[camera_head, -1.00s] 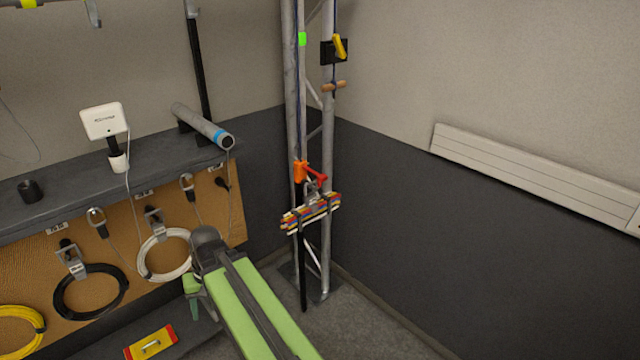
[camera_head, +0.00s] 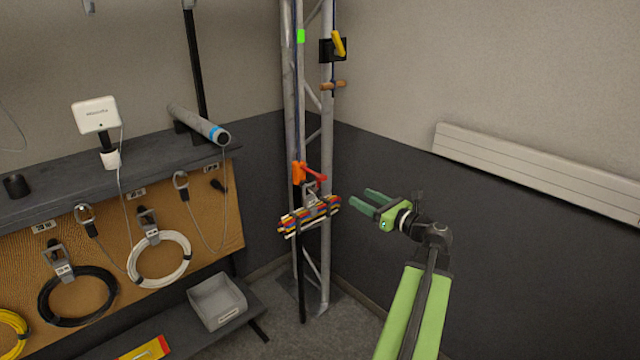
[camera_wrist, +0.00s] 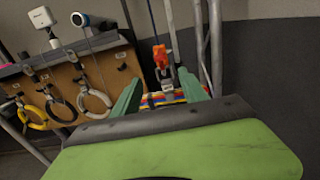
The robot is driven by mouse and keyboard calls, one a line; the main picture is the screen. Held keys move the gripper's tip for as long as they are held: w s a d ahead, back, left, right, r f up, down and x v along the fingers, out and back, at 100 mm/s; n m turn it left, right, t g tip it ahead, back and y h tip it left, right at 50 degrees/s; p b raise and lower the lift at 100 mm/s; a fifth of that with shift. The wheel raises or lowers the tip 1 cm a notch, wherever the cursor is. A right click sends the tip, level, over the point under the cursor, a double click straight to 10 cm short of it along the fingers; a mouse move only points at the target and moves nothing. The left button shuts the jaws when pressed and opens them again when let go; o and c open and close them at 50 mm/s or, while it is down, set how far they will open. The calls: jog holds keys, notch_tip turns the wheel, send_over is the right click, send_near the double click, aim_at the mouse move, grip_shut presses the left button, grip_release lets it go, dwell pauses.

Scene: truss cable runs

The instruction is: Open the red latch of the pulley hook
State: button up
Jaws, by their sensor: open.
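The pulley hook (camera_head: 309,189) hangs at the lower truss, with an orange block (camera_head: 298,173) at its top left. The red latch (camera_head: 316,177) is a small red bar beside the block, pointing right. A bundle of coloured cables (camera_head: 310,215) hangs at the hook. My gripper (camera_head: 370,200) is open and empty, to the right of the hook and apart from it, fingers pointing left. In the wrist view the orange block (camera_wrist: 161,57) and the hook (camera_wrist: 168,85) show between my open fingers (camera_wrist: 165,88); I cannot make out the latch clearly there.
The metal truss (camera_head: 327,130) stands in the corner, with a yellow-handled cleat (camera_head: 339,45) and wooden toggle (camera_head: 333,85) higher up. A workbench (camera_head: 60,185) with hanging cable coils is at left. A grey bin (camera_head: 217,302) sits on a low shelf. The right wall carries a white radiator (camera_head: 540,172).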

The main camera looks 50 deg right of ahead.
aim_at(324, 178)
jog(key=w, duration=1.1)
jog(key=w+d, duration=0.1)
jog(key=w, duration=0.5)
jog(key=shift+w+d, duration=0.1)
jog(key=shift+w, duration=0.05)
grip_shut()
dwell(0.5)
